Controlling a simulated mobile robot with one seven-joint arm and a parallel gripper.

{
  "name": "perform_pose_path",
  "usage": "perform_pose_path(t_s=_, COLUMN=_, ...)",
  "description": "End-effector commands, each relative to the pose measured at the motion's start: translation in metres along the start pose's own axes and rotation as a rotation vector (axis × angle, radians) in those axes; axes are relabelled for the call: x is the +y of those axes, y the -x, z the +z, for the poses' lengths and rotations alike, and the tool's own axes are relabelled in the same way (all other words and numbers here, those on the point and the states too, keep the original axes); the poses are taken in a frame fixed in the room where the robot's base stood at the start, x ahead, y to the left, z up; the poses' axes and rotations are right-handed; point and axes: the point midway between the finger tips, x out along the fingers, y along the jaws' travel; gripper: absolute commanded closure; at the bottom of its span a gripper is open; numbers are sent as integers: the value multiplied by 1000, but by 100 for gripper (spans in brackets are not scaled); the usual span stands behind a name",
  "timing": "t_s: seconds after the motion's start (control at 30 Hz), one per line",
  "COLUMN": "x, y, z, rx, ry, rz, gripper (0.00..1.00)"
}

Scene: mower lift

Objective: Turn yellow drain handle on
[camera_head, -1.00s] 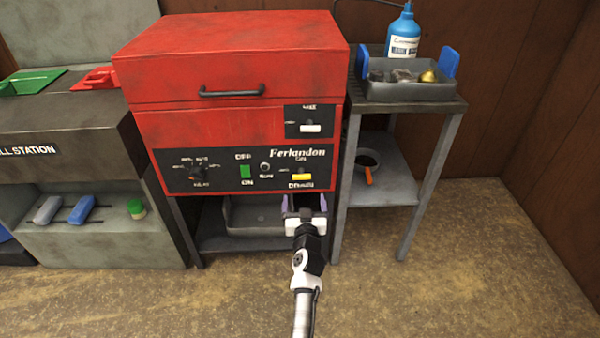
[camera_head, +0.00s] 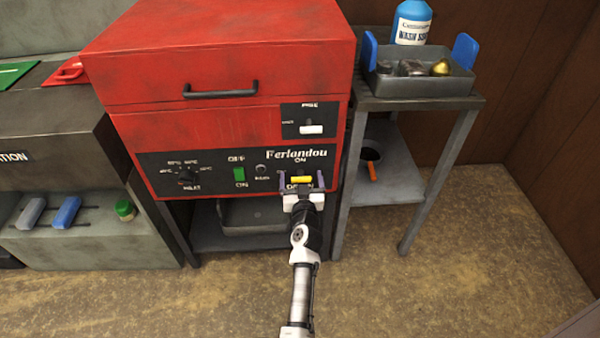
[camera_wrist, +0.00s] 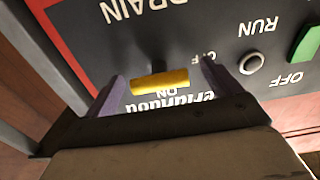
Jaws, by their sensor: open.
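The yellow drain handle (camera_head: 301,180) is a short horizontal bar on the black panel of the red machine (camera_head: 215,65), below the "ON" label. In the wrist view the yellow handle (camera_wrist: 159,82) lies between the purple fingers of my gripper (camera_wrist: 158,88). The fingers stand apart on either side of it, with a visible gap at each end. My gripper (camera_head: 301,184) is open at the panel's lower right in the head view. Whether a finger touches the handle cannot be told.
A green switch (camera_head: 239,174) and a dial (camera_head: 187,177) sit left on the panel. A white handle (camera_head: 311,129) is above. A grey tray (camera_head: 250,217) is under the machine. A side table (camera_head: 410,103) holding a tray and blue bottle (camera_head: 411,22) stands right.

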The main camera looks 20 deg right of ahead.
Motion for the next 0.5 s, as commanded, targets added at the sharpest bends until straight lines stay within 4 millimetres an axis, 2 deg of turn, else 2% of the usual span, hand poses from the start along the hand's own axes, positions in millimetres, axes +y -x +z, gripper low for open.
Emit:
perform_pose_path(t_s=0.33, x=0, y=0, z=0, rx=0, ry=0, rz=0, gripper=10)
perform_pose_path(t_s=0.5, x=0, y=0, z=0, rx=0, ry=0, rz=0, gripper=31)
